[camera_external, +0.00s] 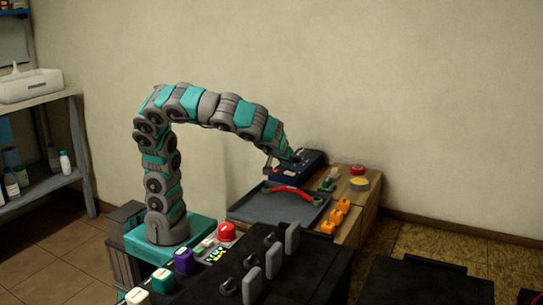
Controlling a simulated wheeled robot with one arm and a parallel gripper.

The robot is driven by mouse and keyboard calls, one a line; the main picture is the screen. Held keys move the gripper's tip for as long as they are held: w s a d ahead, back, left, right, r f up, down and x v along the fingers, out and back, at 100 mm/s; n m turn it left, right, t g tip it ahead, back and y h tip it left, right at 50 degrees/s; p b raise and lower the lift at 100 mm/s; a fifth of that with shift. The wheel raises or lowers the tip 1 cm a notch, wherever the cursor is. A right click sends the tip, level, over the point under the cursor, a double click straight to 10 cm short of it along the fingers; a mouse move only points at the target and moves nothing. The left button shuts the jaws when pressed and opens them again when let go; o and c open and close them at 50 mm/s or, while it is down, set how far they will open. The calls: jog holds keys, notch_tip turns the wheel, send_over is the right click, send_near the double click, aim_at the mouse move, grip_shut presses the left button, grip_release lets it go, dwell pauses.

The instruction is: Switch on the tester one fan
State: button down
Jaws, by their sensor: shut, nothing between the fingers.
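A dark blue box-shaped device (313,160), which looks like the tester, stands at the back of the wooden bench against the wall. My gripper (294,157) is shut and empty, low at the left part of this device. I cannot tell whether it touches it. The device's switches and any fan are too small or hidden behind my gripper to make out.
A dark grey tray (258,211) with a red curved piece (292,191) lies in front of the device. Orange pieces (338,215), a yellow-topped round item (359,184) and a red item (357,169) stand to the right.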

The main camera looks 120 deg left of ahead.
jog(key=shift+s+f, duration=0.15)
jog(key=shift+f, duration=0.3)
jog(key=f+b, duration=0.1)
jog(key=b, duration=0.2)
jog(key=shift+s+f+t, duration=0.1)
jog(key=shift+f+t, duration=0.05)
jog(key=shift+t, duration=0.15)
jog(key=shift+r+p, duration=0.4)
jog(key=shift+p, duration=0.05)
jog(key=shift+w+r, duration=0.2)
jog(key=shift+w, duration=0.6)
jog(key=shift+r, duration=0.15)
